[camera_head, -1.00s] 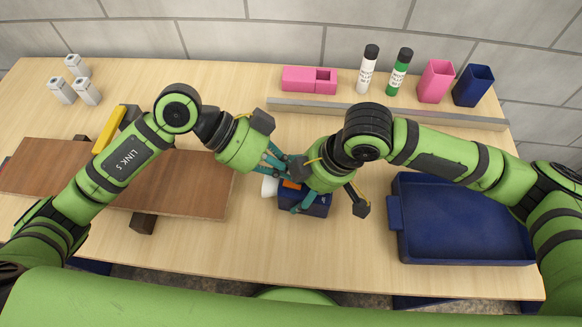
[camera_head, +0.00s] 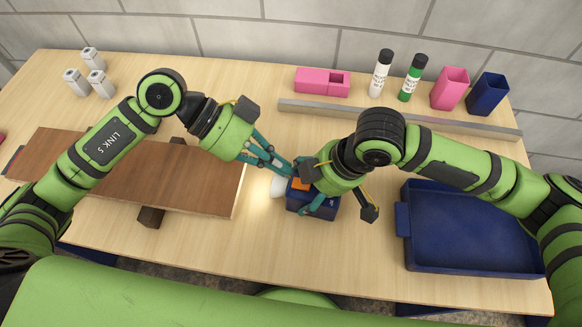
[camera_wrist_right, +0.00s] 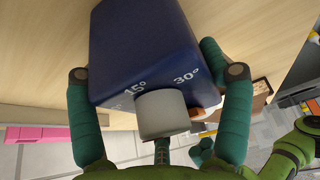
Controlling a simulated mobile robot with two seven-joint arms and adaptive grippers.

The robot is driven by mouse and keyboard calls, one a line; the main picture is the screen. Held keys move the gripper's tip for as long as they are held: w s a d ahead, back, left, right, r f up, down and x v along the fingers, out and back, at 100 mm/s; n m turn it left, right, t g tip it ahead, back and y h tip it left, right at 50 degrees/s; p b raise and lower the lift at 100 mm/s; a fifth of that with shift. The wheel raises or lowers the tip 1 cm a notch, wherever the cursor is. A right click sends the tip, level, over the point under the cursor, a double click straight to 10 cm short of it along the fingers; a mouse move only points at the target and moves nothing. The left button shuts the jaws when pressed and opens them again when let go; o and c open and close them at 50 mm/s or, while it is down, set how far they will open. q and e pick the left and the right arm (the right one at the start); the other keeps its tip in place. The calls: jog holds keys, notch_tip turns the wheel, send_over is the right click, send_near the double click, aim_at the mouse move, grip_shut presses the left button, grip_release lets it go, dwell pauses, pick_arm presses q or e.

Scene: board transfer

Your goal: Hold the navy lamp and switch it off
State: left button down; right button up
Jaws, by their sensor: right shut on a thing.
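The navy lamp (camera_head: 325,210) is a dark blue box with an orange switch (camera_head: 300,184) on top and a white head (camera_head: 278,186) at its left. A warm glow lies on the table left of it, so it looks lit. My right gripper (camera_head: 315,195) is shut on the lamp; in the right wrist view its teal fingers flank the navy body (camera_wrist_right: 145,50), with a grey knob (camera_wrist_right: 162,113) and angle markings in front. My left gripper (camera_head: 288,168) is just above and left of the lamp, its fingers drawn together and apparently empty; the tips are partly hidden by the right hand.
A brown board (camera_head: 190,180) on supports lies left. A blue tray (camera_head: 470,258) is at the right. A grey bar (camera_head: 400,117) crosses behind, with a pink box (camera_head: 321,82), two bottles (camera_head: 381,74) and two cups at the back.

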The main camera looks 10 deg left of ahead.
aim_at(299, 181)
pick_arm(q)
jog(key=v, duration=0.6)
jog(key=shift+a+r, duration=0.2)
jog(key=shift+r, duration=0.2)
jog(key=shift+d, duration=0.1)
jog(key=shift+d+r, duration=0.35)
jog(key=shift+d, duration=0.15)
jog(key=x, duration=0.9)
jog(key=shift+d+f, duration=0.1)
jog(key=shift+d, duration=0.05)
jog(key=shift+d+f, duration=0.25)
jog(key=shift+s, duration=0.1)
